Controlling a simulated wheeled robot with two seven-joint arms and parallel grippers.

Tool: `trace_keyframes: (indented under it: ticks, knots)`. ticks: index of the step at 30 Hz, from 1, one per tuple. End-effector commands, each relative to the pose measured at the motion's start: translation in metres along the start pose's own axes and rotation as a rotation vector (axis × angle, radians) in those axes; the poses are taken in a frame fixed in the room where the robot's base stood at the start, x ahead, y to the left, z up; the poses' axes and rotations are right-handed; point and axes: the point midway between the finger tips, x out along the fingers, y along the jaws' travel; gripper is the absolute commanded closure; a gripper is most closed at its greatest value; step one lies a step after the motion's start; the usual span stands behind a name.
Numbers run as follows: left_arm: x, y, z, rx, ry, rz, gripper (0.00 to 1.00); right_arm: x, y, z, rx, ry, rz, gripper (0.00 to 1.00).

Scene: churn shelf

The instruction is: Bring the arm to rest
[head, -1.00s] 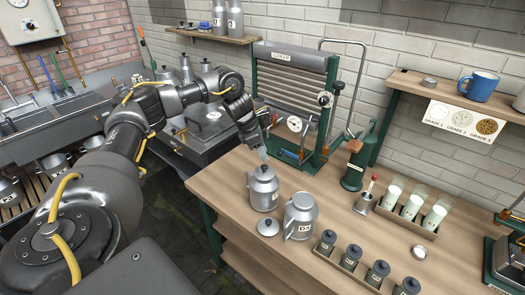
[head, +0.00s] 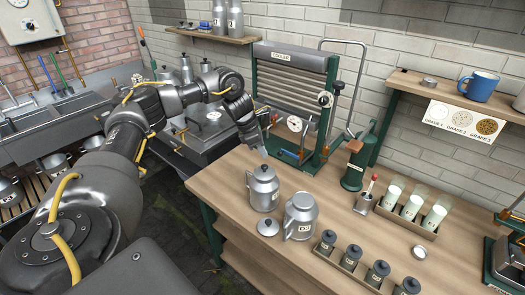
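My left arm (head: 120,150) reaches in from the left and bends down over the front left part of the wooden bench. My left gripper (head: 263,153) points down just above or behind the knob of a lidded metal can (head: 264,190). Whether it touches the can is not clear. The fingers are too small and dark to tell open from shut. My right arm and gripper are out of view.
A second metal can (head: 301,217) and a loose lid (head: 268,227) stand beside the first. The cooler (head: 291,95) rises behind them. A rack of small dark-topped jars (head: 348,262) and a rack of milk glasses (head: 409,212) stand to the right.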

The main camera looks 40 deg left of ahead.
Motion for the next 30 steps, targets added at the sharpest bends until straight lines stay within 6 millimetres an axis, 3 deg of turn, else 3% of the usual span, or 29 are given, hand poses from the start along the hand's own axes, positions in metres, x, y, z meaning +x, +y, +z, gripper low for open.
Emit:
trace_keyframes:
  ticks: [30]
  knots:
    - [0.021, 0.000, -0.009, 0.000, 0.001, 0.000, 1.00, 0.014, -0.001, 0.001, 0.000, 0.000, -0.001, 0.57]
